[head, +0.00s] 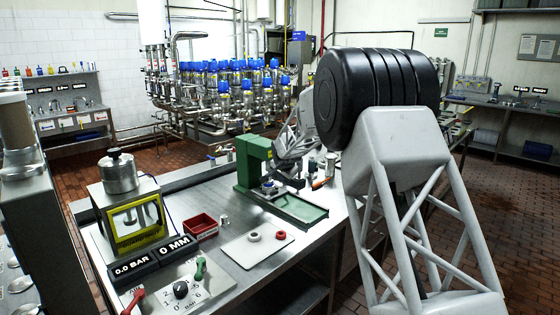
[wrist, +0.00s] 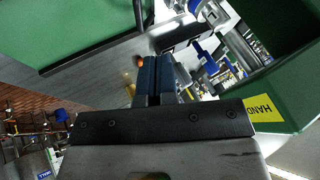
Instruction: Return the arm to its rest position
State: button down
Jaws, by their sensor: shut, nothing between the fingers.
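My gripper (wrist: 160,72) shows in the wrist view with its two dark blue fingers together and nothing between them. In the head view my arm reaches across to the green press (head: 253,160) on the bench, and its end is beside the press, partly hidden. In the wrist view a green press part (wrist: 285,90) with a yellow "HAND" label (wrist: 263,108) stands close on the right of the gripper. A flat green surface (wrist: 85,30) fills the upper left. I cannot tell whether the fingers touch anything.
The steel bench (head: 245,247) holds a yellow-framed gauge unit (head: 135,215), a red tray (head: 200,226), a pale plate (head: 257,245) with two rings, and a control panel (head: 180,290) with levers. Blue-capped valves (head: 235,95) stand behind. Open space lies above the bench front.

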jog(key=s+d+r+n+g, duration=0.1)
jog(key=s+d+r, duration=0.35)
jog(key=s, duration=0.75)
jog(key=s+d+r+n, duration=0.1)
jog(key=s+d+r, duration=0.35)
jog(key=s, duration=0.75)
jog(key=s+d+r+n+g, duration=0.1)
jog(key=s+d+r, duration=0.3)
jog(key=s, duration=0.8)
jog(key=s+d+f+n+g, duration=0.1)
jog(key=s+d+f+n, duration=0.1)
jog(key=s, duration=1.6)
jog(key=s+d+f+n+g+h, duration=0.1)
jog(key=s+d+f+n, duration=0.1)
jog(key=s, duration=1.7)
jog(key=shift+s+d+f+g, duration=0.15)
jog(key=shift+s+f+g, duration=0.15)
jog(key=shift+f, duration=0.15)
